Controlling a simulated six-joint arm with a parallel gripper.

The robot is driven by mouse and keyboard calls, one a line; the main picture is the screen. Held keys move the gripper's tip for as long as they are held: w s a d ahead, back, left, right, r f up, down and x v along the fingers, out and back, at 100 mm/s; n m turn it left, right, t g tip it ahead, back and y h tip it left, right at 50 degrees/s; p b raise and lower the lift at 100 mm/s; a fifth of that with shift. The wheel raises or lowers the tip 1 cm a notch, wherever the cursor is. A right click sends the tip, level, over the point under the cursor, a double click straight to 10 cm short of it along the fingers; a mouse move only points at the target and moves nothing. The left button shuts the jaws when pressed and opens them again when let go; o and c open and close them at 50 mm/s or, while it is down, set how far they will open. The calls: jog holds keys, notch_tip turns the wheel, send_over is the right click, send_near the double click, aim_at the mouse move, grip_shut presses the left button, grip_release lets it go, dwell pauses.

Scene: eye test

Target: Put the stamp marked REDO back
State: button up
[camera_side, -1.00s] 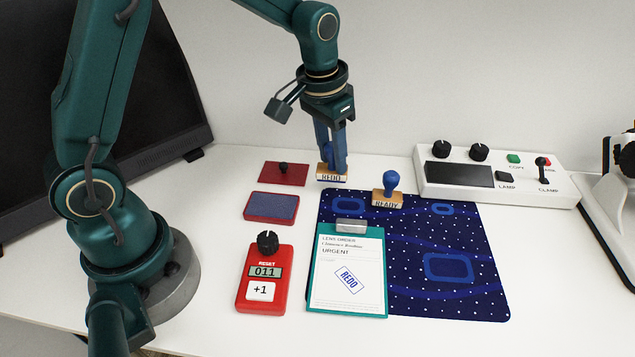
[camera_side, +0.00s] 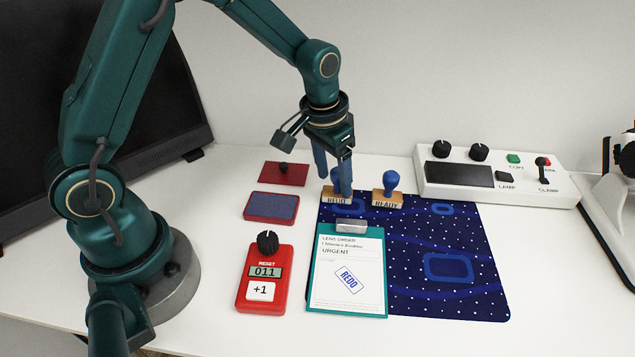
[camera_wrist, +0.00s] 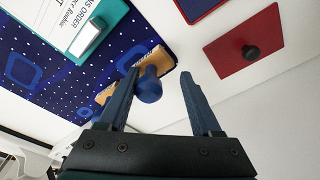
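The stamp marked REDO (camera_side: 334,201) stands upright at the back left edge of the dark blue starry mat (camera_side: 410,285), left of the stamp marked READY (camera_side: 388,200). Both have blue knobs and wooden bases. My gripper (camera_side: 334,184) is open above and around the REDO stamp, its fingers partly covering the knob. In the wrist view my gripper (camera_wrist: 160,72) has its fingers apart. The REDO stamp's blue knob (camera_wrist: 149,88) lies between them, close to the left finger. The READY stamp (camera_wrist: 104,94) is partly hidden behind that finger.
A clipboard (camera_side: 317,280) lies on the mat, its paper bearing a REDO print. A blue ink pad (camera_side: 271,206), its red lid (camera_side: 284,173) and a red counter (camera_side: 264,290) reading 011 are at left. A white control box (camera_side: 520,186) stands at back right.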

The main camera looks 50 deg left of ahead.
aim_at(326, 192)
notch_tip(326, 192, up, 11)
jog(key=s, duration=0.2)
jog(key=s+d+r+t, duration=0.1)
jog(key=s+r+t, duration=0.1)
jog(key=s, duration=1.3)
jog(key=shift+r+t, duration=0.15)
jog(key=shift+t, duration=0.75)
jog(key=shift+d, duration=0.1)
